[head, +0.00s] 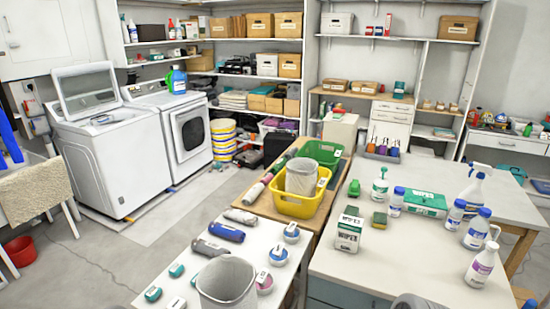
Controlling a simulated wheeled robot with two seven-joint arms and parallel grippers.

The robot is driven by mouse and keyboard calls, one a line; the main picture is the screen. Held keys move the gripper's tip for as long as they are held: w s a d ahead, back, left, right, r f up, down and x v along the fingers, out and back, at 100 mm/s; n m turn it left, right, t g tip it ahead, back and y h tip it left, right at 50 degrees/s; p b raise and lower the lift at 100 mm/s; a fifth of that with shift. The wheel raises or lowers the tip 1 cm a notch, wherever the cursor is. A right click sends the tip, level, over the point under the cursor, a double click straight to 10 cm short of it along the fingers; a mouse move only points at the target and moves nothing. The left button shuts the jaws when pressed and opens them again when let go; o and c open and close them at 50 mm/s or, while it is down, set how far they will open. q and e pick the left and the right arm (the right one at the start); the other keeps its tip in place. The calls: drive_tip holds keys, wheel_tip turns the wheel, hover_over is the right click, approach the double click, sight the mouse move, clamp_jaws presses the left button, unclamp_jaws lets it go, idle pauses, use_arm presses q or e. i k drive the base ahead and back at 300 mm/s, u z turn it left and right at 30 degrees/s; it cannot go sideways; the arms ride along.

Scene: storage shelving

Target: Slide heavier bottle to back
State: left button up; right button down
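Several bottles stand upright on the white table at the right. Among them are a white spray bottle (473,192), a blue-capped bottle (456,214), a larger blue-capped bottle (477,229) and a white bottle with a purple label (482,266) nearest the front. A green-and-white pump bottle (380,186) and a small blue-capped bottle (397,202) stand further left. A blue detergent jug (177,80) stands on the dryer. Which bottle is heavier cannot be seen. Neither of my grippers is recognisable in view.
A green-and-white carton (348,231), sponges and a flat green box (424,203) share the right table (400,265). Shelving (225,41) lines the back. Floor (100,255) is open at left.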

sight(482, 266)
drive_tip(key=z, duration=1.7)
drive_tip(key=k, duration=0.7)
drive_tip(key=z, duration=0.3)
drive_tip(key=i, duration=0.4)
drive_tip(key=z, duration=1)
drive_tip(key=i, duration=1.15)
drive_tip(key=u, duration=0.7)
drive_tip(key=i, duration=0.85)
drive_tip(key=u, duration=0.95)
